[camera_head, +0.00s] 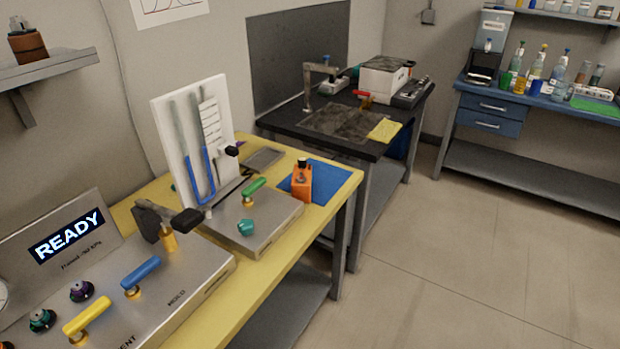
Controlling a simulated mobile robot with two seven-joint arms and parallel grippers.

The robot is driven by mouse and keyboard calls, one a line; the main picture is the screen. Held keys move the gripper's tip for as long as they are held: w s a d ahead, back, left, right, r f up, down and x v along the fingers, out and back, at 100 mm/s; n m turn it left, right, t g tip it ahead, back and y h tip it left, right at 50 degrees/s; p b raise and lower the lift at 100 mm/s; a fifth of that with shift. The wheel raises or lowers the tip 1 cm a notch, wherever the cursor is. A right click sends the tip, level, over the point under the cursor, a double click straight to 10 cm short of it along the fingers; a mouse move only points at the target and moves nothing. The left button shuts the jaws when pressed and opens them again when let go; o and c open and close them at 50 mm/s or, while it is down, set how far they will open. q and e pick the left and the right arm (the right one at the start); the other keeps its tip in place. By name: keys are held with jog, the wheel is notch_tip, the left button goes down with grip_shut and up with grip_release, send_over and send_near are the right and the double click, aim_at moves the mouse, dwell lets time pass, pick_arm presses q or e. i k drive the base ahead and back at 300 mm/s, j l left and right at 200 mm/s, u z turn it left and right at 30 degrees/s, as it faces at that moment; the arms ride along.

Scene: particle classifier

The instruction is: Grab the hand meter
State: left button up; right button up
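An orange hand-held device with a dark top, which looks like the hand meter (302,183), stands upright on a blue mat (334,184). The mat lies at the far right end of the yellow table (262,255). Nothing is touching the device from above, and its front side is in plain view. Its small markings are too small to read. Neither of my grippers shows in the head view.
Left of the device is a metal box (272,222) with a green handle, beside a white U-tube board (172,140). A control panel (190,285) with coloured levers is nearer. A black bench (300,122) stands behind. Open floor (470,250) lies to the right.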

aim_at(301, 184)
jog(key=i+l, duration=0.8)
jog(key=l, duration=0.2)
jog(key=i+l, duration=0.8)
jog(key=l, duration=0.2)
jog(key=i+l+u, duration=0.1)
jog(key=i+l, duration=0.25)
jog(key=l, duration=0.15)
jog(key=i+l+u, duration=0.1)
jog(key=u, duration=1.2)
jog(key=l, duration=0.1)
